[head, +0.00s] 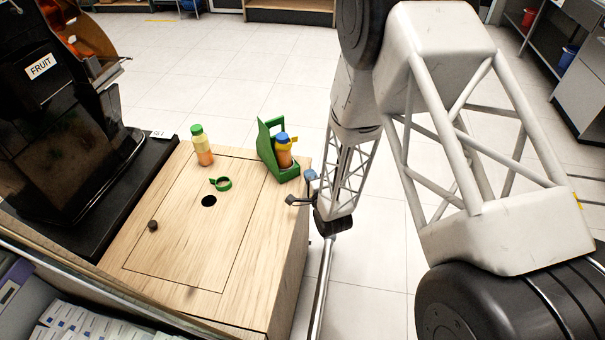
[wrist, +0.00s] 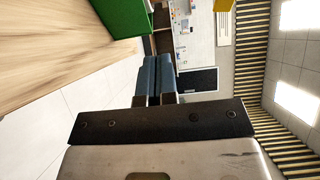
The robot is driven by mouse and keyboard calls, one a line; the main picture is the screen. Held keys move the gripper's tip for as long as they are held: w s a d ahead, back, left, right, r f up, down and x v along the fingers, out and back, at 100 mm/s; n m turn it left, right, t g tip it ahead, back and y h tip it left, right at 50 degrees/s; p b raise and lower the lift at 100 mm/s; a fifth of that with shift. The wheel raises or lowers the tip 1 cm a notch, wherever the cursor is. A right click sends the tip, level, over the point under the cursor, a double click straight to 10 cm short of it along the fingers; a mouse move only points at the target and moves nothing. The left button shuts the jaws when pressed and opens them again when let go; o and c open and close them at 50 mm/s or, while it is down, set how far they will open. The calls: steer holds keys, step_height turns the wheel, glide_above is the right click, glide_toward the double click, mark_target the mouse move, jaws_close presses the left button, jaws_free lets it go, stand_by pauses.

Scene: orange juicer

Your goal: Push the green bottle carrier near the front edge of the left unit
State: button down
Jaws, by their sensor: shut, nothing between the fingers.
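The green bottle carrier (head: 265,143) stands upright at the far right corner of the wooden unit top (head: 250,235). A bottle of orange juice with a blue cap (head: 284,152) sits in it. In the wrist view part of the green carrier (wrist: 122,14) shows at the top left, cut off by the frame. My gripper (head: 311,175) is just off the right edge of the unit, close to the carrier's lower right side. In the wrist view its blue-grey fingers (wrist: 157,76) are together and empty, with a visible gap to the carrier.
A bottle with a green cap (head: 202,147), a green ring (head: 221,184), a dark hole (head: 209,201) and a brown knob (head: 153,225) are on the unit top. The black juicer (head: 65,130) stands at the left. A metal rail (head: 322,285) runs beside the unit's right side.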

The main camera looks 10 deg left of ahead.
steer(key=v, duration=0.9)
steer(key=shift+s, duration=0.4)
steer(key=shift+d, duration=0.15)
steer(key=w+d+r+n+g+h, duration=0.2)
steer(key=w+d+r+n+h, duration=0.25)
steer(key=r, duration=0.65)
steer(key=s+d+r+n+g+h, duration=0.1)
steer(key=s+d+r+g+h, duration=0.2)
steer(key=d+r, duration=0.7)
steer(key=s+d+r+n+g, duration=0.2)
steer(key=s+r, duration=0.3)
steer(key=s, duration=0.4)
steer(key=s+d+r+n+g+h, duration=0.1)
steer(key=s+d+r+n+g, duration=0.1)
steer(key=s+d+r, duration=0.3)
steer(key=s+d+r+n+g+h, duration=0.1)
steer(key=s+r, duration=0.5)
steer(key=s, duration=0.8)
steer(key=d+n+g, duration=0.1)
steer(key=d+g, duration=0.1)
steer(key=d, duration=0.1)
steer(key=shift+r+g, duration=0.3)
